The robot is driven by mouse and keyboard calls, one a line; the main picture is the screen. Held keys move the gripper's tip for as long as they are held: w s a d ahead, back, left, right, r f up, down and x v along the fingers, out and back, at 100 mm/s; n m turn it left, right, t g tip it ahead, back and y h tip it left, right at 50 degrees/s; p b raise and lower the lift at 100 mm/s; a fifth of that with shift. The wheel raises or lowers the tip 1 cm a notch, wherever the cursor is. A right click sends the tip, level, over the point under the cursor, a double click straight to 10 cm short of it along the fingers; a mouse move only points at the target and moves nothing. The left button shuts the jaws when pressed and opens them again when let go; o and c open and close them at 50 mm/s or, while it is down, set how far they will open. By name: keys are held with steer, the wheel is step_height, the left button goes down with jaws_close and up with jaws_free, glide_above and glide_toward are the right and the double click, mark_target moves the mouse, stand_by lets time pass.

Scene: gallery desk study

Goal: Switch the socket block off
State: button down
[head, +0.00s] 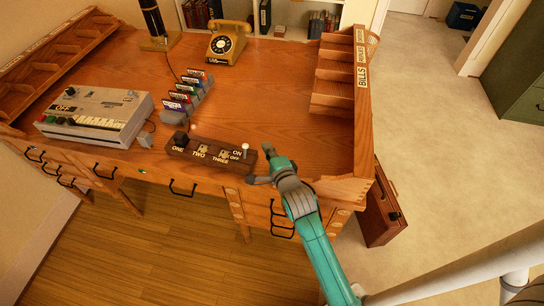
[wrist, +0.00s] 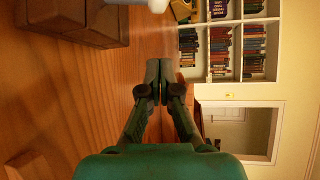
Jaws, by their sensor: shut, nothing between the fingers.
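The socket block (head: 208,157) is a long dark brown block near the desk's front edge in the head view. It is labelled ONE, TWO, THREE and ON/OFF. A lever with a pale knob (head: 245,147) stands at its right end. I cannot tell clearly which way it leans. A black plug (head: 181,140) sits at ONE. My gripper (head: 267,149) is shut and empty, just right of the block's right end. In the wrist view the shut fingertips (wrist: 159,82) are apart from the block (wrist: 95,25) at upper left. The pale knob (wrist: 157,4) is cut off at the top edge.
A grey machine (head: 96,115) marked OFF stands left of the block. Several coloured cards in a rack (head: 188,92) and a yellow telephone (head: 228,42) are behind. A wooden BILLS organiser (head: 338,75) lines the right side. The desk's middle (head: 270,95) is clear.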

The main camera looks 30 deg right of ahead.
mark_target(255, 155)
steer(key=x, duration=0.3)
steer(key=shift+w, duration=0.15)
steer(key=shift+a+r, duration=0.15)
steer(key=shift+a, duration=0.85)
steer(key=shift+a+r, duration=0.15)
steer(key=shift+a, duration=0.75)
